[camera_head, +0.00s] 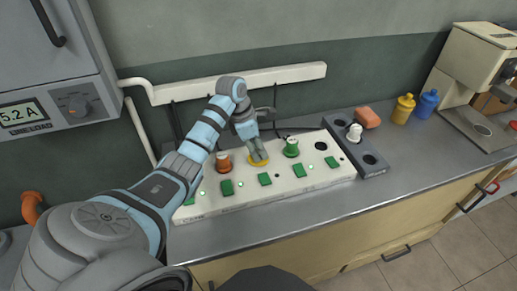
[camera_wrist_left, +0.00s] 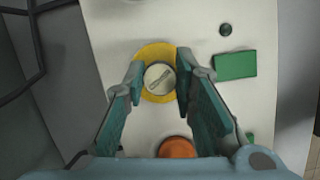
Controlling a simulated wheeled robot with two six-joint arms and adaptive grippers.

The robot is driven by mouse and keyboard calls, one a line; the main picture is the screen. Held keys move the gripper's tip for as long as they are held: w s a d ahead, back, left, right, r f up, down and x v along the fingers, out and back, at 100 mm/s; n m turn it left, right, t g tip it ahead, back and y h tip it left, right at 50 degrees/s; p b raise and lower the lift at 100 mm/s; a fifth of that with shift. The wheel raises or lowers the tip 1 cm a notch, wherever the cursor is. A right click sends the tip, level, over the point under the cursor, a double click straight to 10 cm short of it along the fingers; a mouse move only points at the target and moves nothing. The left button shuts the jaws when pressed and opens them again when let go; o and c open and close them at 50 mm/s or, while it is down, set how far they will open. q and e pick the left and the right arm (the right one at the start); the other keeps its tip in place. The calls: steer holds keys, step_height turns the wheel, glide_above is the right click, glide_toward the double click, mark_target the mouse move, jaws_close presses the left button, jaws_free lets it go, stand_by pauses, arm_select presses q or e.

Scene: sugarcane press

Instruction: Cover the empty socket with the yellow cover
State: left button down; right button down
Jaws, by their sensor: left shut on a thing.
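The yellow cover (camera_head: 259,162) is round with a pale grey knob at its centre. It is at the white socket panel (camera_head: 235,206), between a red-orange plug (camera_head: 224,164) and a green plug (camera_head: 291,148). My left gripper (camera_head: 258,153) points down and is shut on it. In the left wrist view the fingers (camera_wrist_left: 158,78) flank the knob of the cover (camera_wrist_left: 154,50). Whether the cover touches the panel or hangs just above it, I cannot tell. A dark open socket (camera_head: 321,146) shows right of the green plug. My right gripper is out of view.
A grey holder (camera_head: 357,150) with dark holes and a white plug (camera_head: 354,132) stands at the panel's right end. Behind are an orange block (camera_head: 369,117), yellow bottle (camera_head: 403,108) and blue bottle (camera_head: 428,103). Green rectangles line the panel's front.

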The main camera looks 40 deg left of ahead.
mark_target(248, 160)
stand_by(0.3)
arm_select(q)
steer(key=c, duration=1.6)
jaws_free()
steer(key=shift+f, duration=0.1)
steer(key=p+v, duration=0.9)
steer(key=v, duration=0.2)
